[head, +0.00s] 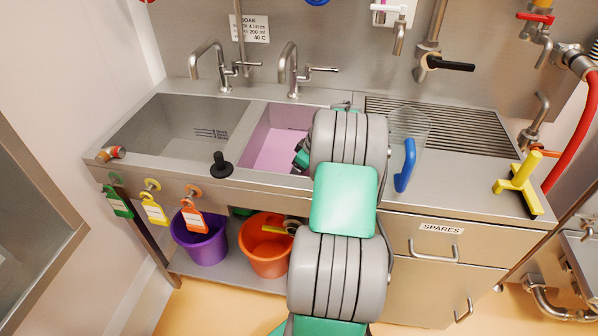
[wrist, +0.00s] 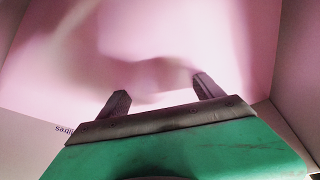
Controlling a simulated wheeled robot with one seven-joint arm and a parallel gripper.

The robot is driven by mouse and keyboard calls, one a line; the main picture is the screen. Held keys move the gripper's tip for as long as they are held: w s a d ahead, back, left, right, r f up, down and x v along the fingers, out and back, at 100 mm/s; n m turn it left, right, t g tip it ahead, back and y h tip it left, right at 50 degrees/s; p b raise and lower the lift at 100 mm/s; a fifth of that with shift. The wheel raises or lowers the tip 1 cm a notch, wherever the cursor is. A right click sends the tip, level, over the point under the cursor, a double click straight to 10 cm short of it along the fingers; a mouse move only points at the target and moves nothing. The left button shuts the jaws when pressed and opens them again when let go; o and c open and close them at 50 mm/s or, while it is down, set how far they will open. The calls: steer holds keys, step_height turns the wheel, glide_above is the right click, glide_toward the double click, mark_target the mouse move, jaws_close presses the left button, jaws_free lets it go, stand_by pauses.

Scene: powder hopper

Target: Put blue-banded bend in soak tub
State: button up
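My gripper (wrist: 162,93) is over the pink-filled right basin (head: 268,142), which looks like the soak tub. Its two dark fingers stand apart in the wrist view with nothing between them. In the wrist view the pink basin (wrist: 215,35) fills most of the picture, with a blurred paler curved shape ahead of the fingers; I cannot tell whether it is a sunken part or a shadow. In the head view my arm hides most of the gripper. I see no clearly blue-banded bend. A small bend with an orange-red end (head: 112,153) lies on the counter's left front corner.
The grey left basin (head: 180,125) looks empty. A black plunger-like piece (head: 221,165) stands on the front rim. Purple (head: 200,240) and orange (head: 265,248) buckets stand below.

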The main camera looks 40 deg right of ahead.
steer(key=shift+s+r+p, duration=0.1)
steer(key=shift+r+p, duration=0.25)
steer(key=shift+r, duration=0.15)
steer(key=p+v, duration=0.3)
steer(key=v, duration=0.3)
steer(key=shift+s+r, duration=0.25)
steer(key=shift+r, duration=0.1)
stand_by(0.5)
